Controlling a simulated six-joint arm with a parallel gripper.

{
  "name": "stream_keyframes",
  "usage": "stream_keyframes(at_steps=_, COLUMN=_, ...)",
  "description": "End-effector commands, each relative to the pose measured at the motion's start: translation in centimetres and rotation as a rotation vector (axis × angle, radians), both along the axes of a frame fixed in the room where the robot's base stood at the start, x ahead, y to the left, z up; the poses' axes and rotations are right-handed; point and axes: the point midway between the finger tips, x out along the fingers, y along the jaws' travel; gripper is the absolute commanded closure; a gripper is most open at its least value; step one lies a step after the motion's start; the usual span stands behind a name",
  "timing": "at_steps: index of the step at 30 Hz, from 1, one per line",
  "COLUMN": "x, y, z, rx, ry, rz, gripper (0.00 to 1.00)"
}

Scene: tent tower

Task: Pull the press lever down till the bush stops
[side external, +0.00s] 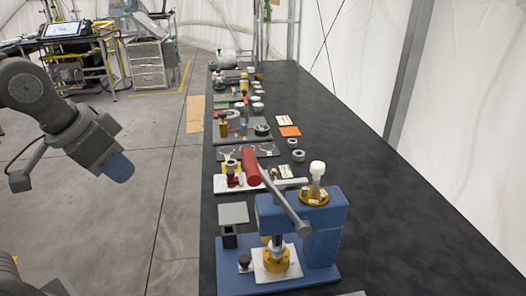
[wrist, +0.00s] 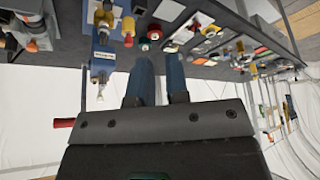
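The blue press (side external: 322,238) stands at the near end of the dark table. Its grey lever (side external: 280,200) slants up and left from the press side to a red handle (side external: 250,166). A brass-coloured part (side external: 276,259), perhaps the bush or its seat, sits under the ram on a pale plate; I cannot tell how far any bush is pressed in. My gripper (side external: 118,168) is off the table's left side, well apart from the lever. In the wrist view my gripper (wrist: 159,64) shows two blue fingers with a gap between them and nothing held.
The table's right side is clear. Open floor lies between my arm and the table.

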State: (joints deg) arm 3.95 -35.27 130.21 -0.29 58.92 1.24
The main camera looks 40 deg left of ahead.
Motion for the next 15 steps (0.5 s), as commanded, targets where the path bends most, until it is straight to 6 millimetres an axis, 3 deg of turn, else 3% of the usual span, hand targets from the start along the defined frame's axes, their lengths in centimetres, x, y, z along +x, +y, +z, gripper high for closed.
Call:
stream_keyframes(at_steps=5, x=3.1, y=-2.5, z=5.2, rx=0.009, ry=0.039, rz=-0.105, gripper=1.00)
stream_keyframes(at_steps=15, x=7.5, y=-8.3, z=12.9, rx=0.033, ry=0.114, rz=-0.301, gripper=1.00)
